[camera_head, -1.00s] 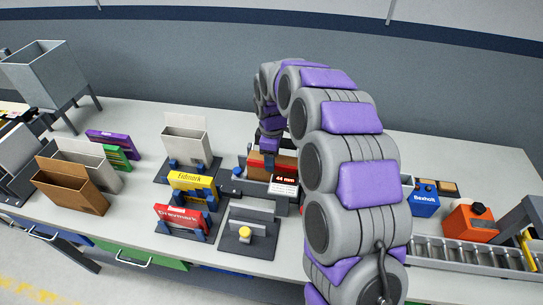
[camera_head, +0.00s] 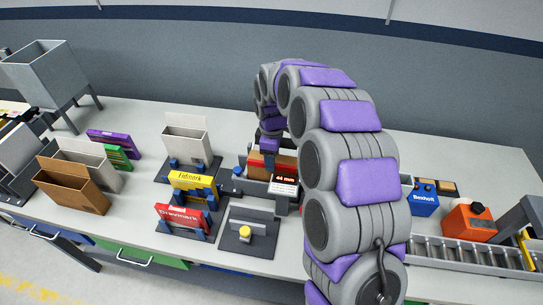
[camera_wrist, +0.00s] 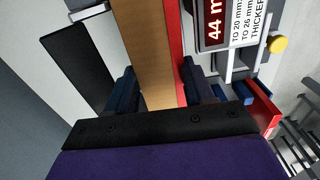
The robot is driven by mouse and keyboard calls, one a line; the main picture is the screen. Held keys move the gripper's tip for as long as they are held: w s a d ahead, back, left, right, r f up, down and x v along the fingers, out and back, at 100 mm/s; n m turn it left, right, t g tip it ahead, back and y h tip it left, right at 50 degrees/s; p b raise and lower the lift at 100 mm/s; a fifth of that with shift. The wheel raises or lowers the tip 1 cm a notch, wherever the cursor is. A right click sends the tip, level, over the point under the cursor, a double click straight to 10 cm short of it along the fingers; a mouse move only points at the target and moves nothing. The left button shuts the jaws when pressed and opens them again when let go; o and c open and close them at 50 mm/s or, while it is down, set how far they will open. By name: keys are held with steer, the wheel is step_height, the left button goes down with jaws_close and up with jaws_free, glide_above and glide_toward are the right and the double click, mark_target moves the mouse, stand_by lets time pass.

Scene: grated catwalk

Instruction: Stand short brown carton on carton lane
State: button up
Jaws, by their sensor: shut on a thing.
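A brown carton (camera_head: 257,165) stands at the gauge station in the middle of the bench, partly hidden by my arm. My gripper (camera_head: 270,150) is over it from above. In the wrist view the brown carton (camera_wrist: 148,55) runs between the two dark blue finger pads, and my gripper (camera_wrist: 160,88) is shut on it. A red strip lies along its right side; I cannot tell whether it belongs to the carton. Another brown, open-topped carton (camera_head: 70,187) stands at the left. A roller conveyor (camera_head: 470,253) is at the right; I cannot tell whether it is the carton lane.
A sign reading 44 mm (camera_head: 285,184) fronts the station. Yellow (camera_head: 192,182) and red (camera_head: 180,216) boxes stand in holders to the left, with an open white carton (camera_head: 185,143) behind.

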steer(key=shift+f+p, duration=0.15)
steer(key=shift+p, duration=0.15)
stand_by(0.5)
steer(key=o, duration=1.1)
